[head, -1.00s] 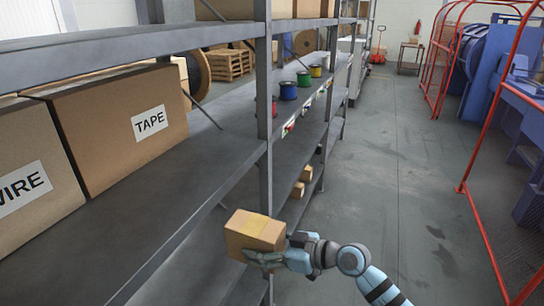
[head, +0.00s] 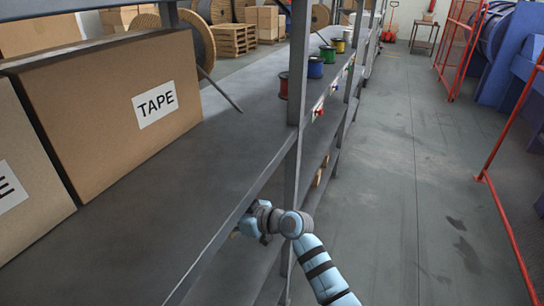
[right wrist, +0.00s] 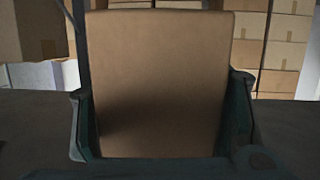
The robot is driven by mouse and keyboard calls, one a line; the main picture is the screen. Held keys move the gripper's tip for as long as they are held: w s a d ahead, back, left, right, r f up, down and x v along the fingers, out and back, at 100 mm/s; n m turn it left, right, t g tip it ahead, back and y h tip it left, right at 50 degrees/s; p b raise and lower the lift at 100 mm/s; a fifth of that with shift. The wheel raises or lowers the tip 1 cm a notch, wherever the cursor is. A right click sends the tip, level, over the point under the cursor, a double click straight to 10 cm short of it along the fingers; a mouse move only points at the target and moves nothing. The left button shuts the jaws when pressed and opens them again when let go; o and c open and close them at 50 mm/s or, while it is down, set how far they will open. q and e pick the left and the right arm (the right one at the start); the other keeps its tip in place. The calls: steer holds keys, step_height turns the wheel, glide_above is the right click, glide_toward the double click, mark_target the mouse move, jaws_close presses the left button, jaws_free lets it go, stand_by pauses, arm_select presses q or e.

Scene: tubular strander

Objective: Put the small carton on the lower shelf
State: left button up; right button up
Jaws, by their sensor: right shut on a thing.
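The small carton (right wrist: 160,85) is a plain brown box filling the middle of the right wrist view. My right gripper (head: 248,226) is shut on it, with one dark finger along each side. In the head view the gripper reaches in under the edge of the upper shelf board (head: 215,245), which hides the carton there. Part of the lower shelf (head: 272,285) shows beneath that edge. A dark flat surface (right wrist: 290,125) lies around the carton in the wrist view; whether the carton touches it cannot be told. My left gripper is out of view.
A large TAPE box (head: 90,130) and another box (head: 20,190) stand on the upper board. Several coloured spools (head: 315,67) stand farther along. A grey upright post (head: 295,130) is close by my right arm. Stacked cartons (right wrist: 285,55) show behind the held carton. The aisle floor (head: 400,180) is clear.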

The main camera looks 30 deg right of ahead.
steer(key=shift+s+r, duration=0.2)
steer(key=shift+s, duration=0.05)
steer(key=shift+s+a+f+b, duration=0.1)
steer(key=shift+s+f+b, duration=0.2)
steer(key=shift+f+b, duration=0.3)
steer(key=shift+s+a+f+b, duration=0.1)
steer(key=shift+s+f+b, duration=0.2)
steer(key=shift+f, duration=0.35)
step_height(320, 180, down, 3)
steer(key=shift+w+a+f+b, duration=0.1)
steer(key=shift+b, duration=0.9)
steer(key=f+b, duration=0.2)
steer(key=f, duration=0.1)
steer(key=f+b, duration=0.2)
steer(key=f, duration=0.1)
steer(key=f+b, duration=0.2)
steer(key=f, duration=0.2)
steer(key=shift+w, duration=0.35)
step_height(320, 180, down, 4)
steer(key=b, duration=0.3)
steer(key=shift+s+f, duration=0.1)
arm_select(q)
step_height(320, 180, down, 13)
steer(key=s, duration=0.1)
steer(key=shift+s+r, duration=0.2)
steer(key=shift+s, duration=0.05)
arm_select(e)
steer(key=o, duration=2)
steer(key=shift+o, duration=0.2)
